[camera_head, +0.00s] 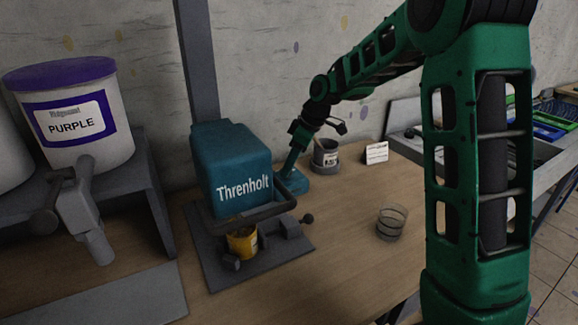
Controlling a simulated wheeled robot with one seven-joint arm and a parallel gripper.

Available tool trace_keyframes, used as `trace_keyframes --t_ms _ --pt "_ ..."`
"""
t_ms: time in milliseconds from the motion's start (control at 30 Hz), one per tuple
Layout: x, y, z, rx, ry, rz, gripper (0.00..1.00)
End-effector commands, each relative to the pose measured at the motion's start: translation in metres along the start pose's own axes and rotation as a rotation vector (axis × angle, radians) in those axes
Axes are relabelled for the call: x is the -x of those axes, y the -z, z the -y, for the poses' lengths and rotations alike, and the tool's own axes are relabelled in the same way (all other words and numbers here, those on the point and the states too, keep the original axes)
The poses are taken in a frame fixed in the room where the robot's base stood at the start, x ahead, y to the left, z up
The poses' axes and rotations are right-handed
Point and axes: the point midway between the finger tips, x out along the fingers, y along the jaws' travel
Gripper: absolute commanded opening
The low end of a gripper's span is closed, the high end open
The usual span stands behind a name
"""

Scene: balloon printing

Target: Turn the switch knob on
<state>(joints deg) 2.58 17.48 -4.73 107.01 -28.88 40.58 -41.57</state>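A teal machine marked "Threnholt" (233,165) stands on the wooden table. A small dark round knob (307,218) sticks out on the right of its dark base. Another dark knob-like part (231,263) is at the front of the base; I cannot tell which one is the switch knob or how it is set. A yellow can (242,241) sits within the machine's base. My green arm reaches from the right towards the back. My gripper (325,120) appears small and dark above the table, behind and right of the machine, apart from the knobs. Its fingers are unclear.
A purple-lidded tub (72,115) stands on a grey rack (146,175) at left, with a spout below. A teal stand (292,182), a dark cup (325,157), a white card (377,153) and a glass (391,223) are on the table. Table room is clear between machine and glass.

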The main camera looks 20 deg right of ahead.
Motion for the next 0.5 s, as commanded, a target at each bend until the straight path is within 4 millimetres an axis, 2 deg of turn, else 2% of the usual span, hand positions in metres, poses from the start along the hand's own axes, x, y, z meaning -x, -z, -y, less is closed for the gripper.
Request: trace_keyframes --t_ms 267,500 --pt "0.0014 -0.0008 -0.0022 -0.019 -0.012 -0.001 0.08" --pt "0.0015 -0.0002 -0.0009 -0.112 -0.052 -0.001 0.08"
